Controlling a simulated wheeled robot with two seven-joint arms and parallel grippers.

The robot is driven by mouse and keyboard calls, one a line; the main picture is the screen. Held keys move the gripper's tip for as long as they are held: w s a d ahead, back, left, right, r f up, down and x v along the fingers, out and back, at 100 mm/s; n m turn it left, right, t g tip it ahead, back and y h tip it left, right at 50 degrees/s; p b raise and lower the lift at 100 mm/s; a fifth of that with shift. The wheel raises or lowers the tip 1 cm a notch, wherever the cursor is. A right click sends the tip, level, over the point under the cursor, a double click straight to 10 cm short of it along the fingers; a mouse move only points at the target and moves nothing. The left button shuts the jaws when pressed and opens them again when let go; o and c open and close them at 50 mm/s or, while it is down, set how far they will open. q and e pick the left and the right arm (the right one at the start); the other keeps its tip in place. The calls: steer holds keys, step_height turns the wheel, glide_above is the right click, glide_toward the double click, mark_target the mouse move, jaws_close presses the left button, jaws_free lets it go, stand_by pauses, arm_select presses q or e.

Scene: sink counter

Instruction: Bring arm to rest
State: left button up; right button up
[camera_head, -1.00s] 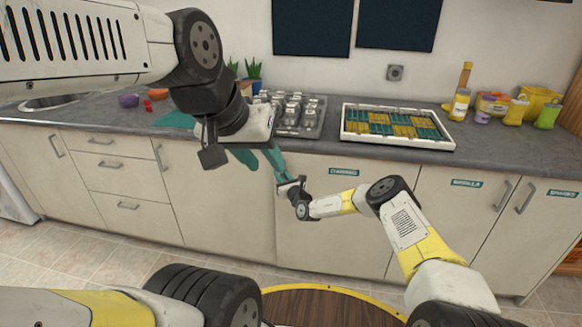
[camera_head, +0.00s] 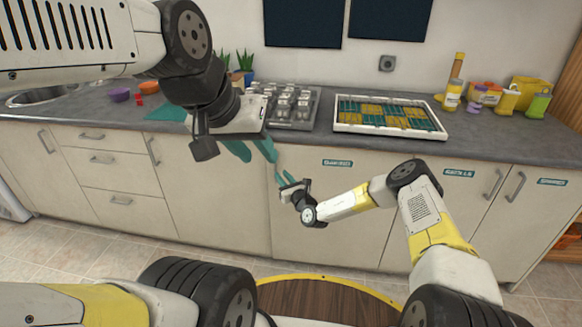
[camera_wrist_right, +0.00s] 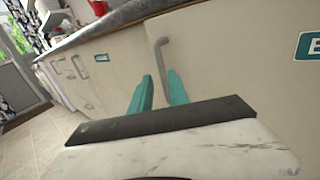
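My left gripper (camera_head: 251,151) hangs in front of the counter on the left-middle of the head view. Its two teal fingers are apart, with nothing seen between them. My right gripper (camera_head: 279,174) is just below and right of it, in front of the lower cabinet doors. In the right wrist view its two teal fingers (camera_wrist_right: 158,93) stand apart with nothing between them. The right arm is bent, with its elbow to the right of the gripper. In the head view the two grippers' fingers appear close together; I cannot tell whether they touch.
The grey counter (camera_head: 495,127) runs across behind both arms. It bears a white-framed tray (camera_head: 345,128) of teal and yellow pieces, a metal rack (camera_head: 312,106) and yellow containers (camera_head: 525,92) at right. A cabinet handle (camera_wrist_right: 161,55) shows beyond the right fingers. Floor at left is clear.

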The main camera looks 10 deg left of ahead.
steer(key=s+a+r+n+g+y, duration=0.25)
steer(key=r+n, duration=0.25)
steer(key=r, duration=0.4)
steer(key=s+a+r+n+g+y, duration=0.15)
steer(key=r+n+y, duration=0.25)
steer(key=r, duration=0.4)
steer(key=s+d+r+n+g+h, duration=0.1)
steer(key=s+d+r+n+g, duration=0.2)
steer(key=s+r+n+g, duration=0.35)
steer(key=s+d+r+n+g+h, duration=0.2)
steer(key=s+d+r+n+g, duration=0.15)
steer(key=s+r+n, duration=0.55)
steer(key=s+d+r+n+t+h, duration=0.2)
steer(key=s+d+h, duration=0.4)
steer(key=s+d, duration=0.6)
steer(key=s+d+r+n+t+h, duration=0.2)
steer(key=s+d+h, duration=0.4)
steer(key=s+d, duration=0.6)
steer(key=d+r+t, duration=0.1)
steer(key=d+r, duration=0.1)
steer(key=d, duration=0.4)
steer(key=shift+r+n+t, duration=0.15)
steer(key=shift+n+t, duration=0.2)
steer(key=shift+t, duration=0.05)
arm_select(q)
steer(key=shift+c, duration=0.3)
